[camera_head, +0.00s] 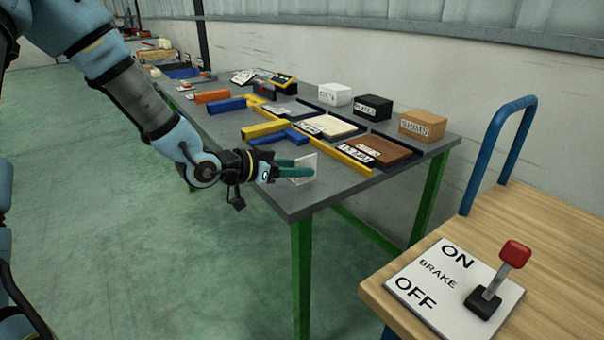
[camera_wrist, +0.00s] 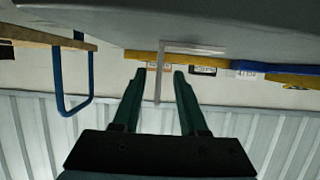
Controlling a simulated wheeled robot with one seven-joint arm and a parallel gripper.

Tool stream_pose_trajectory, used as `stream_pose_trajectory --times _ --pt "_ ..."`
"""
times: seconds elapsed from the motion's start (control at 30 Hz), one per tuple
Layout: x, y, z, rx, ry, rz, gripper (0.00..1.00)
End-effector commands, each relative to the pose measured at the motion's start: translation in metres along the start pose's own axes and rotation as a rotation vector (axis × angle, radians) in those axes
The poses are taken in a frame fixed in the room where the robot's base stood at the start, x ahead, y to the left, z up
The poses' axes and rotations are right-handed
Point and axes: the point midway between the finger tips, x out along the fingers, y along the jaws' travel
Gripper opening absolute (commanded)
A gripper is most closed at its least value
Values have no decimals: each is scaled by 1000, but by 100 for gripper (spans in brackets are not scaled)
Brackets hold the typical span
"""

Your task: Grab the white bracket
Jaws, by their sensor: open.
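The white bracket (camera_head: 305,167) stands near the front corner of the grey table, with a thin upright plate. My gripper (camera_head: 295,168) is at the bracket, its green fingers level with the plate and partly overlapping it. In the wrist view, which looks upside down, the bracket (camera_wrist: 190,47) shows as an L shape. Its upright plate lies between the tips of my two open gripper fingers (camera_wrist: 159,76), with a visible gap on each side. Whether a finger touches it further along I cannot tell.
The grey table (camera_head: 232,140) holds yellow (camera_head: 265,130), blue (camera_head: 226,105) and orange (camera_head: 211,96) bars, a brown labelled board (camera_head: 385,150) and several labelled boxes along the back. A wooden cart (camera_head: 545,225) with a brake lever (camera_head: 500,277) stands at the right.

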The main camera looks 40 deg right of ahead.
Motion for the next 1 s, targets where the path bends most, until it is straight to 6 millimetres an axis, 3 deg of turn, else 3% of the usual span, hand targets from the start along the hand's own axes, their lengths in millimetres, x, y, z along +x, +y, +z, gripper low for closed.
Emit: stream_pose_trajectory --times 0.4,0.7,1.0 --pt "49 3 -4 -1 -2 1 42" --pt "53 2 -3 0 -2 -2 42" --pt "53 2 -3 -1 -2 -1 9"
